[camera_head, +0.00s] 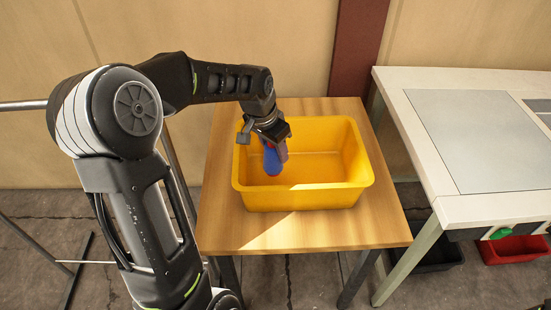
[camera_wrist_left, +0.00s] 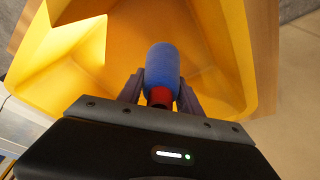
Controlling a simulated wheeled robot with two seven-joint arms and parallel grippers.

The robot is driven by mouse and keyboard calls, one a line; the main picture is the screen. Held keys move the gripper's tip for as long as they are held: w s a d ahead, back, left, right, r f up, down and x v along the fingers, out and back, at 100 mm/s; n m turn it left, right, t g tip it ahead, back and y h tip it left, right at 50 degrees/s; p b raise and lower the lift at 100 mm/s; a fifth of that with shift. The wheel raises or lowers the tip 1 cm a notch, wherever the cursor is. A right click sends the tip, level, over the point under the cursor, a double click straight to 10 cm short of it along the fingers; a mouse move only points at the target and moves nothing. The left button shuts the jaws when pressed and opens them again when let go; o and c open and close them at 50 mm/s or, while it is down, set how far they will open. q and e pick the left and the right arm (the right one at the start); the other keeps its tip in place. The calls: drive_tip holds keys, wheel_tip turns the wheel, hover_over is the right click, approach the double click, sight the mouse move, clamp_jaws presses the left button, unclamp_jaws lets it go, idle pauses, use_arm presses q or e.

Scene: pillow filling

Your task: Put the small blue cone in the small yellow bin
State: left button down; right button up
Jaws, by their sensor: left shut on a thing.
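The small blue cone (camera_head: 272,160) has a rounded blue body and a red end. It is held over the left part of the yellow bin (camera_head: 348,187), within its outline in the head view. My left gripper (camera_head: 277,145) is shut on it, with the blue end hanging down. In the left wrist view the cone (camera_wrist_left: 162,70) sits between the two fingers of my left gripper (camera_wrist_left: 160,92), the yellow bin (camera_wrist_left: 215,45) behind it. I cannot tell whether the cone touches the bin floor. My right gripper is not in view.
The bin stands on a wooden table (camera_head: 310,232) with bare wood in front of it. A white workbench (camera_head: 430,165) with a grey panel stands to the right. Below it on the floor are a red bin (camera_head: 515,250) and a dark bin (camera_head: 435,258).

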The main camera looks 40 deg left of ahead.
sight(275, 158)
use_arm(q)
drive_tip(key=shift+f, duration=1.85)
drive_tip(key=shift+f, duration=0.15)
drive_tip(key=c, duration=0.8)
unclamp_jaws()
drive_tip(key=shift+r, duration=0.3)
drive_tip(key=v, duration=1.1)
drive_tip(key=shift+s+r, duration=0.1)
drive_tip(key=shift+r, duration=0.25)
